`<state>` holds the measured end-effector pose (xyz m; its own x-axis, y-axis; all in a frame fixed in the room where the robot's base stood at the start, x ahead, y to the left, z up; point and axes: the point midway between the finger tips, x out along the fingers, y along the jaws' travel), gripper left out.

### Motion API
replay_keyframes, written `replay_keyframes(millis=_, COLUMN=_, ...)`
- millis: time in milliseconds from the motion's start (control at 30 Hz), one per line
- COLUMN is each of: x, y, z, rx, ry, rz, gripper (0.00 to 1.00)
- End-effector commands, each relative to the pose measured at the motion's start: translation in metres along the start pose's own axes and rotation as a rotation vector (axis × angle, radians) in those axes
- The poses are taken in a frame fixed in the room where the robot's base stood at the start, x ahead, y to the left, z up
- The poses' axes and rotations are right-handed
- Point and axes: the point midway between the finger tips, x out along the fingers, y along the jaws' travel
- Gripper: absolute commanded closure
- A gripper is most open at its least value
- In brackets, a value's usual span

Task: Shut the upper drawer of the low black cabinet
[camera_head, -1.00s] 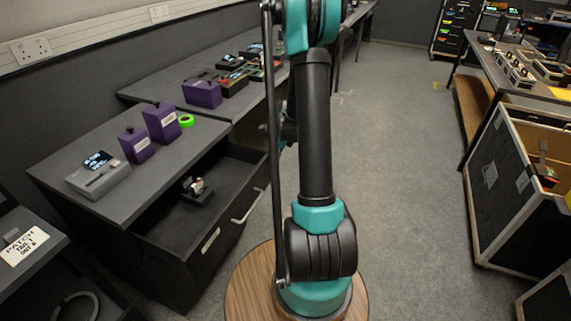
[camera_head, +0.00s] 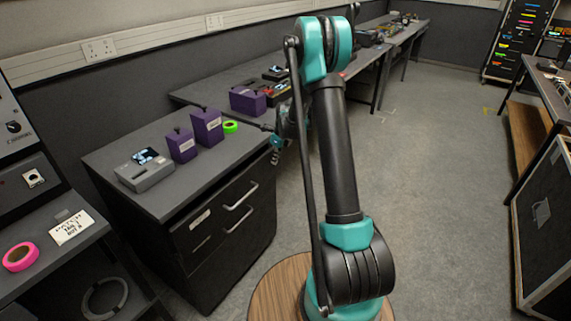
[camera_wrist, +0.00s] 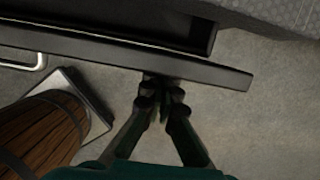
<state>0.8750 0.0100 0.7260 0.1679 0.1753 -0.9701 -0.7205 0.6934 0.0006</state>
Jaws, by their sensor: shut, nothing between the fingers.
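The low black cabinet (camera_head: 140,235) stands at the left with a grey top. Its upper drawer (camera_head: 215,215) looks close to flush with the cabinet in the head view. In the wrist view a dark opening shows behind the drawer's front (camera_wrist: 100,55), so I cannot tell that it is fully in. My gripper (camera_wrist: 162,92) is shut and empty, its fingertips at the outer face of that front near one end, seemingly touching it.
On the cabinet top are a grey device (camera_head: 145,172), two purple boxes (camera_head: 207,126) and a green tape roll (camera_head: 230,127). A lower shelf with a pink tape roll (camera_head: 20,256) is at left. Grey floor (camera_head: 430,150) is open to the right.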

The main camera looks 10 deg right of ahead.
Motion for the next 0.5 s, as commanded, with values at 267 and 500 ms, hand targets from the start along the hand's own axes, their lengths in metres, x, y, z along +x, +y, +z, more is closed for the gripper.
replay_keyframes(millis=267, x=0.008, y=0.0, z=0.033, rx=-0.002, ry=0.0, rz=0.0, gripper=1.0)
replay_keyframes(millis=500, x=0.011, y=0.0, z=0.044, rx=-0.001, ry=0.0, rz=0.0, gripper=1.0)
